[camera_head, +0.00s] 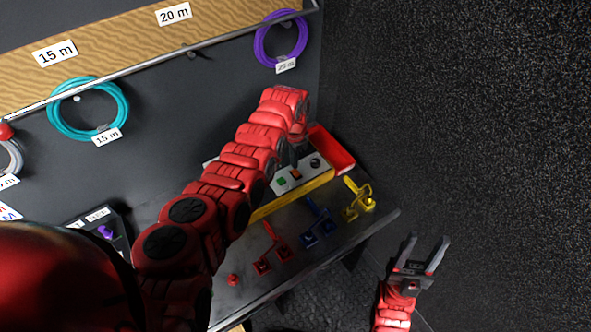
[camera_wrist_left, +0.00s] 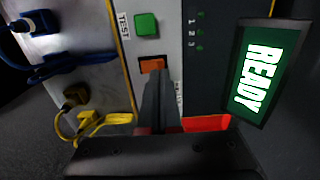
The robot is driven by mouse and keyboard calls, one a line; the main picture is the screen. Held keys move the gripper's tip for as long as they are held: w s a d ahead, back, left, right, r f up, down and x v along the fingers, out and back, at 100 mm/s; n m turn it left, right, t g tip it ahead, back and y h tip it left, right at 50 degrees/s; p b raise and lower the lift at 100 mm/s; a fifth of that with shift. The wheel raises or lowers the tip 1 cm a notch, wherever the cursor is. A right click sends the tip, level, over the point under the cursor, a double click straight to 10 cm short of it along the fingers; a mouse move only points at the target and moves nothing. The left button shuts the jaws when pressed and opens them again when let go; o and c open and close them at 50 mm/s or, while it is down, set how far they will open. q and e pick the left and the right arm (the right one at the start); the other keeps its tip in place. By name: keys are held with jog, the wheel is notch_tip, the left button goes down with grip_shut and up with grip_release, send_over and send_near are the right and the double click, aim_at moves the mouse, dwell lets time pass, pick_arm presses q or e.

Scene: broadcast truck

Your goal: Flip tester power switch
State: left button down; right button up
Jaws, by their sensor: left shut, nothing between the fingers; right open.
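The tester (camera_head: 306,182) is a yellow-edged box with a light panel on the bench. On its panel are a green button (camera_head: 282,181) and an orange switch (camera_head: 296,174). In the left wrist view, the green button (camera_wrist_left: 146,25) sits beside a TEST label, and the orange switch (camera_wrist_left: 152,65) is below it. A display (camera_wrist_left: 262,70) reads READY in white on green. My left gripper (camera_wrist_left: 158,80) is shut and empty, its tips right at the orange switch's lower edge; I cannot tell whether they touch. My right gripper (camera_head: 427,254) is open and empty, off the bench's right end.
Yellow (camera_head: 358,199), blue (camera_head: 319,228) and red (camera_head: 271,252) connectors lie along the bench front (camera_head: 345,238). Coiled teal (camera_head: 55,125) and purple (camera_head: 260,45) cables hang on the back wall. A dark wall (camera_head: 460,100) closes the right side.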

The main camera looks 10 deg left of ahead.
pick_arm(q)
notch_tip(320, 180, up, 5)
jog(key=p, duration=0.3)
dwell(0.6)
